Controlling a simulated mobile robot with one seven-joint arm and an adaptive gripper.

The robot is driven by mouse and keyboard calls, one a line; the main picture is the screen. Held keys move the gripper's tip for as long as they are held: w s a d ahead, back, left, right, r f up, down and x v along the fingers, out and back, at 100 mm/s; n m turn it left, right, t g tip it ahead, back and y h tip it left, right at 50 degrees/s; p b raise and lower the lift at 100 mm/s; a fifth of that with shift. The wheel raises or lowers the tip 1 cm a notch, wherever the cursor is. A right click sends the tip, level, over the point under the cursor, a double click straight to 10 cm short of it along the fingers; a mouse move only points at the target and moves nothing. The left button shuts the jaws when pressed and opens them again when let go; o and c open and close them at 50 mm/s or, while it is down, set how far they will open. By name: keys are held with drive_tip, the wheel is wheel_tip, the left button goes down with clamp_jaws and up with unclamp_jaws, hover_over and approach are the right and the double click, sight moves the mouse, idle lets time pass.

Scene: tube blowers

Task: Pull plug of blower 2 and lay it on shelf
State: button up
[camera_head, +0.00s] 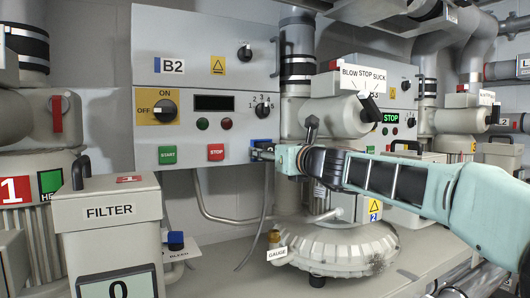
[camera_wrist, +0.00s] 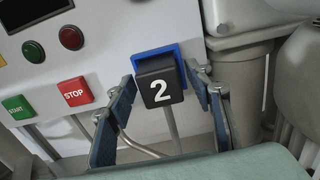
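The plug of blower 2 is a black block marked 2 (camera_wrist: 160,88). It sits at a blue-framed socket (camera_wrist: 172,53) on the lower right of the grey B2 control box (camera_head: 205,62). A grey cable hangs below the plug. My gripper (camera_wrist: 166,118) is open, with one blue-padded finger on each side of the plug and gaps between pads and plug. In the head view my gripper (camera_head: 262,153) is at the box's lower right corner and mostly hides the plug. A pale shelf surface (camera_head: 215,262) runs below the box.
The blower housing (camera_head: 335,248) with a GAUGE tag stands on the shelf right of the cable. A FILTER box (camera_head: 108,214) and a blue-topped BLEED valve (camera_head: 176,242) stand to the left. The shelf between valve and housing looks clear.

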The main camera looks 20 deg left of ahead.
clamp_jaws()
idle(0.5)
drive_tip(key=b+v, duration=0.2)
drive_tip(key=v, duration=0.4)
drive_tip(key=shift+d+b, duration=0.15)
drive_tip(key=shift+b, duration=0.25)
idle(0.4)
drive_tip(key=shift+s, duration=0.1)
